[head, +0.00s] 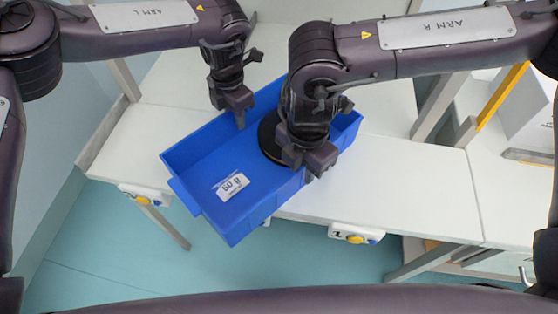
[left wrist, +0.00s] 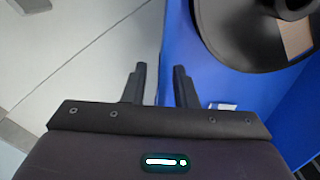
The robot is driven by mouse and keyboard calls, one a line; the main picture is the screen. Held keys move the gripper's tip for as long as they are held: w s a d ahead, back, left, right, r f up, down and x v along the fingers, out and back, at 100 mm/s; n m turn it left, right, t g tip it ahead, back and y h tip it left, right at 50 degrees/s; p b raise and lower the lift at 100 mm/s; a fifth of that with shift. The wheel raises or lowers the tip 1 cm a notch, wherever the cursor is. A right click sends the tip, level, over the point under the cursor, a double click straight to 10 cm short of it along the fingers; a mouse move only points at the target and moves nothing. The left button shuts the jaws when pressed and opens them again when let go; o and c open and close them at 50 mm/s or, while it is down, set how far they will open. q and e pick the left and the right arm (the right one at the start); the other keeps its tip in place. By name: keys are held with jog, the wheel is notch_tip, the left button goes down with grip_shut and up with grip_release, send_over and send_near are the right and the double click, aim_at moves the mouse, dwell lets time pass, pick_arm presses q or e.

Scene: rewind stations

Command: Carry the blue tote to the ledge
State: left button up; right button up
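The blue tote (head: 205,160) is an open box, turned at an angle, over the white bench (head: 130,135); its front corner juts past the bench's front edge. I cannot tell whether it rests there or is raised. It holds a dark round piece (head: 268,138) and a white label (head: 231,186). My left gripper (head: 240,118) is at the tote's far wall; in the left wrist view its fingers (left wrist: 160,85) stand apart on either side of the blue wall's edge. My right gripper (head: 308,176) is at the near wall; its finger gap is hidden. I cannot identify the ledge.
Numbered boxes with yellow and blue buttons sit on the bench front at left (head: 145,196) and right (head: 356,233). Grey posts and a yellow strip (head: 503,95) stand at right. Bench top right of the tote is clear. The floor (head: 100,240) in front is open.

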pick_arm(q)
jog(key=shift+d+r, duration=0.1)
notch_tip(320, 180, up, 12)
jog(key=shift+f, duration=0.2)
pick_arm(e)
jog(key=shift+r, duration=0.1)
notch_tip(320, 180, up, 12)
dwell(0.5)
jog(key=shift+w, duration=0.1)
